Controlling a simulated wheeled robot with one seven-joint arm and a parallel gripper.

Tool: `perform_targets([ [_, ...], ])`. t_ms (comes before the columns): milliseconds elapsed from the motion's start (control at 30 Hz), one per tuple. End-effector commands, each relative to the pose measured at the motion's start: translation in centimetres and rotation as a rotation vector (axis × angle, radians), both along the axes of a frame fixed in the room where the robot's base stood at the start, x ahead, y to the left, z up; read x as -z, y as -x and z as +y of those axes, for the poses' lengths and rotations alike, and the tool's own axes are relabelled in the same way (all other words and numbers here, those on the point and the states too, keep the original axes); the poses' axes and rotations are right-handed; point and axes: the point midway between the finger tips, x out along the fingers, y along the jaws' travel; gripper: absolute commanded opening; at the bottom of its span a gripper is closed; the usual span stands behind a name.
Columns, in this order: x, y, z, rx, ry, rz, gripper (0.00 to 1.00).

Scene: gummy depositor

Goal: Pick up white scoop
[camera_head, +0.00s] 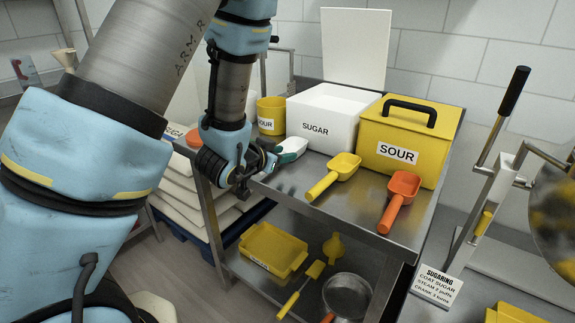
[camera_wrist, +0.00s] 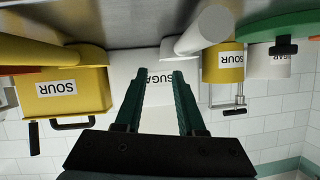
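The white scoop (camera_head: 293,146) lies near the left edge of the steel table, in front of the white SUGAR bin. My gripper (camera_head: 270,157) is beside it at that edge and partly hides it; its handle is hard to make out in the head view. The upside-down wrist view shows a white rounded piece, apparently the scoop (camera_wrist: 200,32), above and to the right of the fingertips. There my gripper (camera_wrist: 158,76) has its two green fingers apart, with nothing held between them. I cannot tell whether a finger touches the scoop.
The open white SUGAR bin (camera_head: 318,125), yellow SOUR bin (camera_head: 395,150) and yellow SOUR cup (camera_head: 271,116) stand behind. A yellow scoop (camera_head: 334,174) and an orange scoop (camera_head: 400,197) lie to the right. The lower shelf holds a yellow tray (camera_head: 272,250). A lever machine (camera_head: 495,165) stands right.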

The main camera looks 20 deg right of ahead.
Motion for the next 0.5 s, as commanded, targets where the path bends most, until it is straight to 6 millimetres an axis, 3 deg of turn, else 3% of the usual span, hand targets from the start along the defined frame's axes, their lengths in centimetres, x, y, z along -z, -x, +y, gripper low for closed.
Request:
perform_targets([
  [500, 1.8, -2.7, -3.8, 0.001, -0.004, 0.001, 0.39],
])
